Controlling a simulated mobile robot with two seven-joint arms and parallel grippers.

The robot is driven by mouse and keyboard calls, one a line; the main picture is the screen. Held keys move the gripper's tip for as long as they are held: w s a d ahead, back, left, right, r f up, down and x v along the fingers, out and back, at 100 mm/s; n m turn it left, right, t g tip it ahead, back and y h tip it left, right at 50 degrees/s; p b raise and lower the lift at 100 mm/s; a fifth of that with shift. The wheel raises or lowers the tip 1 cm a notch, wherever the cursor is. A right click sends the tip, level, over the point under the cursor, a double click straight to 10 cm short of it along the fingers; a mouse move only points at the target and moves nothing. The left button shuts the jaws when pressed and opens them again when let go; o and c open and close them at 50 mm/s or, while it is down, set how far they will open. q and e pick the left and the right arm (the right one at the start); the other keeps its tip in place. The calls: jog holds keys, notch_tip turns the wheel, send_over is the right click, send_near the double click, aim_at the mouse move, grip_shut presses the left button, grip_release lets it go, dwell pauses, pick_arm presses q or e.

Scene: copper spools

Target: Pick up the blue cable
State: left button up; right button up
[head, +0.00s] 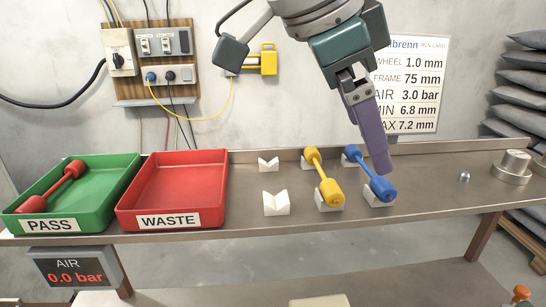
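Contact cannot be told. Only one finger shows clearly, so its opening is hidden. My other gripper is not in view.
A yellow spool (324,176) lies just left of the blue one. Empty white V-blocks (276,204) stand farther left. A green PASS tray (110,203) holds a red spool (68,172). A red WASTE tray (175,180) is empty. A metal weight (512,168) stands right.

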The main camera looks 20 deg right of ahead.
aim_at(379, 182)
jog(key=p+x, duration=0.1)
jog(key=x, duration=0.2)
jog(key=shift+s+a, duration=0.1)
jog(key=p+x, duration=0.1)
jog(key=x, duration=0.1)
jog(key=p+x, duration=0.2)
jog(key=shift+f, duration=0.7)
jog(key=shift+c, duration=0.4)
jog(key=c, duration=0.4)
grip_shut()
